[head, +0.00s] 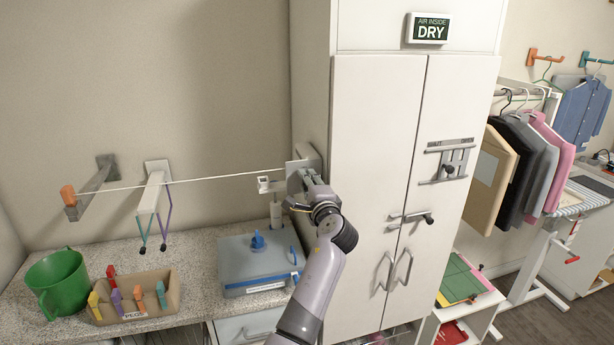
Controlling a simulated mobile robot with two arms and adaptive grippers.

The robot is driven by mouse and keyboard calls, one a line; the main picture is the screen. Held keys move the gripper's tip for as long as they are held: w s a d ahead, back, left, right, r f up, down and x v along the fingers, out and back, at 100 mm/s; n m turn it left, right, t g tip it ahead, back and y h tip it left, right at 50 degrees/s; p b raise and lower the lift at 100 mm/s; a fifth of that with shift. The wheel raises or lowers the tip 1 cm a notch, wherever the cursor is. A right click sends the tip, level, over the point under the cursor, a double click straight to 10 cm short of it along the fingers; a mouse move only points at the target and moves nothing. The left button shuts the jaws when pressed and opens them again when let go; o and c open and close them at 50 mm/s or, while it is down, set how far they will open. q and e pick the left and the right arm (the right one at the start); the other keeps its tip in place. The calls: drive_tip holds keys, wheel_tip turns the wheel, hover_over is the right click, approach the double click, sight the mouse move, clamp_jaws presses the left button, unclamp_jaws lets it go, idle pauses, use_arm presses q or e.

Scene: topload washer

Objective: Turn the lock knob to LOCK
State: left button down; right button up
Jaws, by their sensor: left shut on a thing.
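My left gripper (308,178) is at the pale plate (293,170) on the side of the tall white cabinet, where a taut white line ends. Its fingers are shut on a small part there, which I take to be the lock knob. The gripper hides nearly all of the knob, so its angle and any LOCK marking cannot be read. A small white hook (264,185) sticks out left of the plate. The line (200,180) runs left to an orange-tipped wall arm (68,195). My right gripper is out of view.
The cabinet (375,150) stands right of the gripper, with a slide latch (450,165) and a handle (412,219) on its doors.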

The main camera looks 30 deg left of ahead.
use_arm(q)
drive_tip(key=shift+m+p, duration=0.45)
drive_tip(key=shift+m, duration=0.15)
drive_tip(key=c, duration=1.2)
unclamp_jaws()
drive_tip(key=shift+c, duration=0.2)
drive_tip(key=shift+d, duration=0.15)
drive_tip(key=v, duration=1.1)
drive_tip(key=shift+s+d, duration=0.3)
